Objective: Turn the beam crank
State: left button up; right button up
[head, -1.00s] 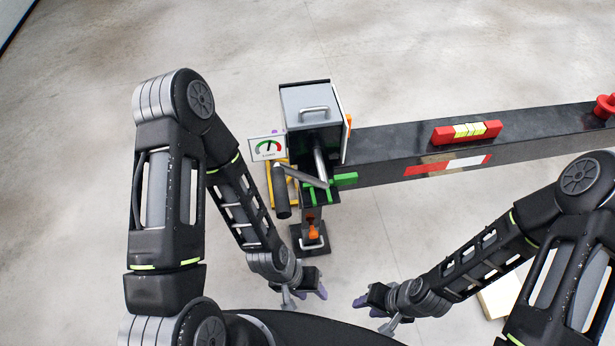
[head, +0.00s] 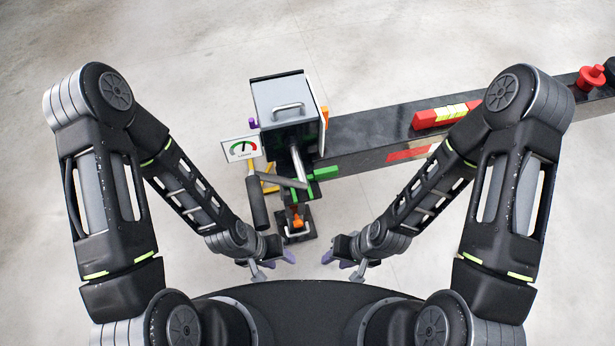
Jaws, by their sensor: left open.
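The beam crank (head: 284,182) is on the near side of a grey box at the left end of a dark beam (head: 368,136). Its metal arm slants to the left and ends in a black cylindrical handle (head: 257,203) that hangs downward. My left gripper (head: 275,262), with purple fingertips, is open and empty, nearer to me than the handle and apart from it. My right gripper (head: 336,260) is also empty, its fingertips apart, to the right of the left one and away from the crank.
The grey box (head: 286,96) has a handle on top. A gauge card (head: 241,149) stands left of it. A red level (head: 440,115) and a red knob (head: 590,77) sit on the beam. A dark stand foot (head: 297,232) with an orange part is below the crank. The floor around is clear.

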aim_at(256, 199)
jog(key=k+l, duration=0.15)
jog(key=k, duration=0.25)
jog(key=k+l, duration=0.15)
jog(key=k, duration=0.25)
jog(key=k+l, duration=0.1)
jog(key=k, duration=0.3)
